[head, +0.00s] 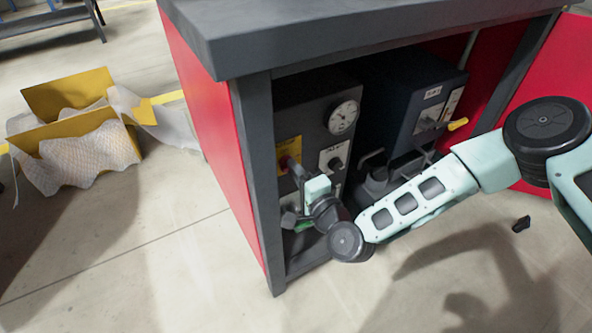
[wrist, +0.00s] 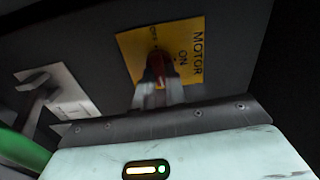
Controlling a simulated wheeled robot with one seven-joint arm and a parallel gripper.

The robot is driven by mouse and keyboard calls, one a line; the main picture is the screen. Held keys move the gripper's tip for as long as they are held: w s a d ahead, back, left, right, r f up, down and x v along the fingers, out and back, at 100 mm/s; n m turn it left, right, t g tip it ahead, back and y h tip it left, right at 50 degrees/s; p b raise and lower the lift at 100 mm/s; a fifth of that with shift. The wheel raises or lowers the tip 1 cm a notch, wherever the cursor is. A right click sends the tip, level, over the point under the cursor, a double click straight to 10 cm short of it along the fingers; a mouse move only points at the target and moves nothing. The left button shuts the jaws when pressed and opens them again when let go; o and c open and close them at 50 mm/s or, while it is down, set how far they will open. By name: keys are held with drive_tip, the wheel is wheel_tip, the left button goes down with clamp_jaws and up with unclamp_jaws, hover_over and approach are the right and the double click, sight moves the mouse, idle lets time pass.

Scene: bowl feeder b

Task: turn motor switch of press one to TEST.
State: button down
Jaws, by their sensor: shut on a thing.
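The motor switch is a red knob (wrist: 158,64) on a yellow plate (wrist: 128,52) marked MOTOR, with ON and OFF readable in the wrist view. In the head view the yellow plate (head: 290,147) is at the left of the dark grey panel of the left machine (head: 312,118), inside the cabinet. My gripper (wrist: 157,92) is shut on the red knob, its two fingers reaching up to it from below in the wrist view. In the head view my gripper (head: 295,172) is partly hidden by its own wrist. I cannot read a TEST mark or the knob's exact angle.
A round gauge (head: 343,117) and a white plate with a dark knob (head: 337,157) are right of the switch. A second dark machine (head: 405,95) stands further right. The cabinet's front post (head: 257,170) and overhanging top (head: 330,35) bound the opening. A yellow crate (head: 66,97) stands left.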

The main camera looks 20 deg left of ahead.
drive_tip(key=shift+s+f+m, duration=0.1)
drive_tip(key=shift+m, duration=0.2)
idle(0.4)
drive_tip(key=c, duration=1.4)
unclamp_jaws()
drive_tip(key=shift+c, duration=0.2)
drive_tip(key=shift+d, duration=0.1)
drive_tip(key=p+v, duration=0.5)
drive_tip(key=v, duration=1.2)
drive_tip(key=shift+d, duration=0.15)
